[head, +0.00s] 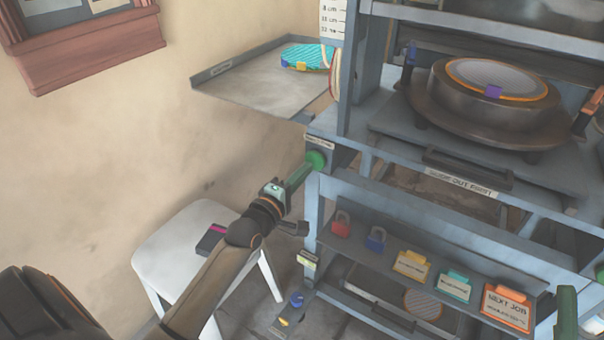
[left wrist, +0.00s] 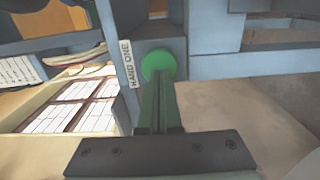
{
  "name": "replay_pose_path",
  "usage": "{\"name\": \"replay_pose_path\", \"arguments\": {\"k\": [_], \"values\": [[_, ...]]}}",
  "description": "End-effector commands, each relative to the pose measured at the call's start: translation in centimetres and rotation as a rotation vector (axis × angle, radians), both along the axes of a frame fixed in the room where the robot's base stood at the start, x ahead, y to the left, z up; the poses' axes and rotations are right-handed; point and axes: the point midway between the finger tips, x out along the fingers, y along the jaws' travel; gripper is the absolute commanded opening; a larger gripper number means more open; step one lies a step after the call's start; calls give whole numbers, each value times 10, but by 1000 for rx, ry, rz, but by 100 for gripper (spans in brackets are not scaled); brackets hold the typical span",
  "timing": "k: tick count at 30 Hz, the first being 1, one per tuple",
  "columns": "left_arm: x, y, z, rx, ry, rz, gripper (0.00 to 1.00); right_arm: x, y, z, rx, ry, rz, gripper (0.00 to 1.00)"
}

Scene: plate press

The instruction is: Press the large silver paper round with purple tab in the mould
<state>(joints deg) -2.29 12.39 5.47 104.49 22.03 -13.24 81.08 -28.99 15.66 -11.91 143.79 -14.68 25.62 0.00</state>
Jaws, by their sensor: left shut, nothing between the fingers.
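The large silver paper round (head: 497,76) with its purple tab (head: 493,91) lies in the round dark mould (head: 490,110) on the press, at the upper right of the head view. My left gripper (head: 308,168) is shut and empty. Its tips are at the green button (head: 317,160) on the press's left post and appear to touch it. The button (left wrist: 158,65) also shows straight ahead in the left wrist view, beside a "HAND ONE" label (left wrist: 125,64). A green piece (head: 567,312) at the lower right edge seems to be my right gripper; its jaws cannot be made out.
A white stool (head: 180,245) stands left of the press. The lower shelf carries padlocks (head: 341,223) and job cards (head: 508,306). The mould's plate has a handle labelled "SLIDE OUT FIRST" (head: 460,184).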

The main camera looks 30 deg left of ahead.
Motion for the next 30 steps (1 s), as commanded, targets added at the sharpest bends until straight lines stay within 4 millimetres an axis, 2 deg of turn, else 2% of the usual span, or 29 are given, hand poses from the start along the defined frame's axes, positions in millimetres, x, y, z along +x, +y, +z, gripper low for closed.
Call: {"name": "replay_pose_path", "arguments": {"k": [17, 30], "values": [[15, 0, 0, -1, -1, -1, 0, 0, 0, -1, 0, 2, -1, 62], [12, 0, 1, 0, 2, -1, 0, 0, 0, 5, -1, 1, -1, 62]]}}
